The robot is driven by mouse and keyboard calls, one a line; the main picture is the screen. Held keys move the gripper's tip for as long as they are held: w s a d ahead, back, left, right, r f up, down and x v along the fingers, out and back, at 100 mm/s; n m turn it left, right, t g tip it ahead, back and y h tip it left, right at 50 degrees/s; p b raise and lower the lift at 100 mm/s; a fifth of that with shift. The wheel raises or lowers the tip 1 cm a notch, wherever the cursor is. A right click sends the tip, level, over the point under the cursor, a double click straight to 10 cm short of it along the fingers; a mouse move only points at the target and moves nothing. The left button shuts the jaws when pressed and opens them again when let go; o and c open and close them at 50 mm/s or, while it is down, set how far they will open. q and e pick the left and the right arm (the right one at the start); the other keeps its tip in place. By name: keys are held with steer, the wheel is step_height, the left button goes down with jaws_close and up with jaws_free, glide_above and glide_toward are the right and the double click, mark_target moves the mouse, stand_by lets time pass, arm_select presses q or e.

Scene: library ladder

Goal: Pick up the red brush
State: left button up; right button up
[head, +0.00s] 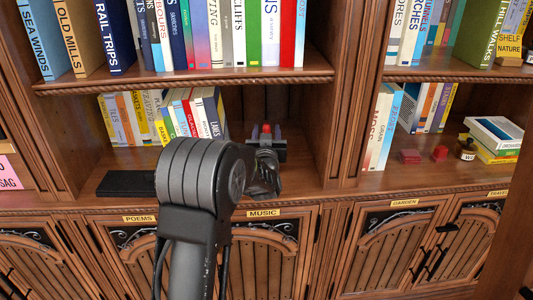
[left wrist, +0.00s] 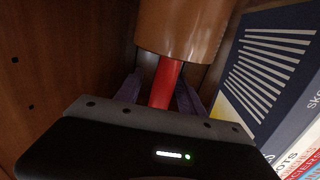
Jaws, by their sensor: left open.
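The red brush (left wrist: 166,84) shows in the left wrist view as a red shaft running up to a broad brown cylinder (left wrist: 180,28); I cannot tell whether the cylinder is part of it. In the head view, only a small red patch (head: 266,129) shows between the fingers, and the rest is hidden by my gripper. My left gripper (head: 266,136) is inside the middle shelf bay above the MUSIC label. Its jaws are open, with one dark finger on each side of the red shaft. My right gripper is in neither view.
Books (head: 170,115) stand left of the gripper, and a dark book (left wrist: 270,65) is close in the wrist view. A black flat box (head: 126,183) lies on the shelf. An upright divider (head: 350,110) stands right. Two red items (head: 410,156) (head: 440,153) sit beyond it.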

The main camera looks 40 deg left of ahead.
arm_select(q)
steer(key=shift+c, duration=0.5)
jaws_close()
